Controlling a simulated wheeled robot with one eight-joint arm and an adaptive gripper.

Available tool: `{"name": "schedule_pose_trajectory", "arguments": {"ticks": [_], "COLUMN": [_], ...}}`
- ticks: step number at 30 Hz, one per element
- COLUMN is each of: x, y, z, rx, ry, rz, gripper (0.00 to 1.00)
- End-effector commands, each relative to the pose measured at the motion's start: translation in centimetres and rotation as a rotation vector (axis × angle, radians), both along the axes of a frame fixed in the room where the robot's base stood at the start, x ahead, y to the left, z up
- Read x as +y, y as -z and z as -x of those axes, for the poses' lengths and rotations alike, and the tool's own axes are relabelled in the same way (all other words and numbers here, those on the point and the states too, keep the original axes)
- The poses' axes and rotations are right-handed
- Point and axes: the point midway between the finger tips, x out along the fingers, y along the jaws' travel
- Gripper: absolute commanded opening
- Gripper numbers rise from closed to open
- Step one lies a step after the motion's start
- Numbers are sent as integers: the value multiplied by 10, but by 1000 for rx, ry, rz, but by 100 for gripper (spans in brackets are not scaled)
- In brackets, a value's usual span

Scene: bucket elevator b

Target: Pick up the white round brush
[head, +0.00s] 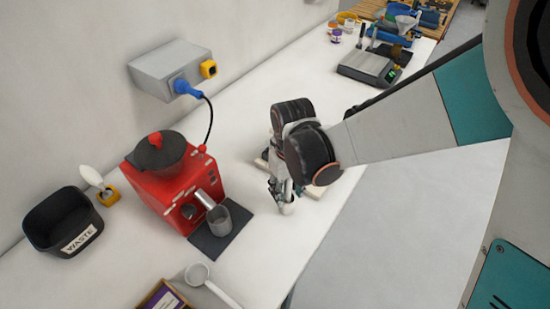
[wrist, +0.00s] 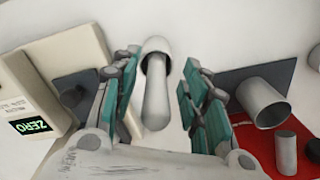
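The white round brush (wrist: 155,90), with a pale rounded end and a grey-white handle, shows in the wrist view between the fingers of my gripper (wrist: 161,62). The teal-padded fingers stand apart, with a visible gap on each side of the handle. In the head view my gripper (head: 283,193) points down low over the white counter, right of the red grinder. A small pale rounded end (head: 288,209) shows at its tips there; I cannot tell whether it is the brush. My arm hides part of the area.
The red grinder (head: 165,178) with a metal cup (head: 219,220) stands left of my gripper. A beige scale (wrist: 75,65) is close on the other side. A black waste bin (head: 62,222), a white scoop (head: 215,284) and a dark scale (head: 369,67) stand farther off.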

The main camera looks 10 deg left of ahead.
Motion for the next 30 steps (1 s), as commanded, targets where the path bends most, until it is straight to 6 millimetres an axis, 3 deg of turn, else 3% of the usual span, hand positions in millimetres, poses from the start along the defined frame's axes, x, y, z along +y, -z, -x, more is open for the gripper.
{"name": "schedule_pose_trajectory", "arguments": {"ticks": [1,5,6,20,30], "x": [0,-1,-1,-2,-3], "y": [0,0,0,-3,-40], "z": [-1,-2,-2,-4,-11], "rx": [-1,-1,-1,-1,-1], "ry": [1,3,3,6,10], "rz": [1,1,1,1,1], "gripper": [32,2,0,0,0]}}
